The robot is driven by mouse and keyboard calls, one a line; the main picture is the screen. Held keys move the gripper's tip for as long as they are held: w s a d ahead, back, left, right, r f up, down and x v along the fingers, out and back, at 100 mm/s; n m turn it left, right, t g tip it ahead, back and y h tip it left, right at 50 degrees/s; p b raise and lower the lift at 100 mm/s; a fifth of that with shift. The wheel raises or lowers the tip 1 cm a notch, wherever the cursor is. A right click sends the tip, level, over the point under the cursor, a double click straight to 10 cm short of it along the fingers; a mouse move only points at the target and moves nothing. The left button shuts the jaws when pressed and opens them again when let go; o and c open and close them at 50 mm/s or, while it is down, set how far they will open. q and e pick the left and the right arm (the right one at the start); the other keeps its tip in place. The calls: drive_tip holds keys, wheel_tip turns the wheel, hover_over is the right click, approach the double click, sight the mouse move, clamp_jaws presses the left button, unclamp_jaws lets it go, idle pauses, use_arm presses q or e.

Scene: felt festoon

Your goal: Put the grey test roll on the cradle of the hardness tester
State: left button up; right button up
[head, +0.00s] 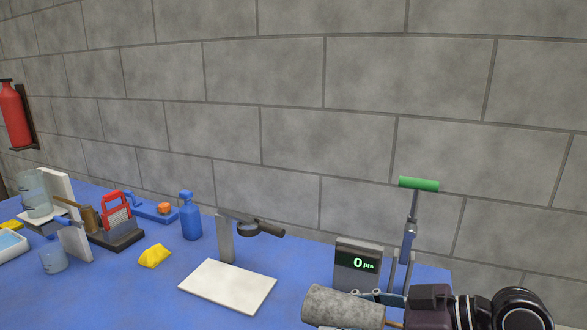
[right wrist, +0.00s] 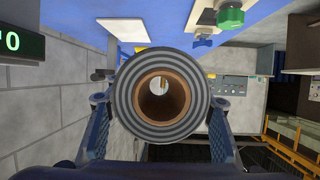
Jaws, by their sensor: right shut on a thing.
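The grey test roll (head: 335,306) is at the bottom of the head view, held in front of and below the tester's display. In the right wrist view I see the roll (right wrist: 127,91) end-on, with grey rings around a hollow brown core. My right gripper (right wrist: 160,108) is shut on it, with a blue finger on each side. The hardness tester (head: 345,248) has a dark display reading 0 pts and a lever with a green grip (head: 418,184). Its cradle cannot be made out behind the roll and gripper. My left gripper is not in view.
A blue table (head: 130,285) stands against a grey block wall. Jars and a red-handled tool (head: 114,210) crowd the far left.

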drive_tip(key=s+d+f+m+t+h, duration=0.1)
drive_tip(key=s+d+f, duration=0.5)
drive_tip(key=s+d, duration=0.2)
drive_tip(key=shift+d+f+m+t, duration=0.4)
drive_tip(key=shift+d, duration=0.85)
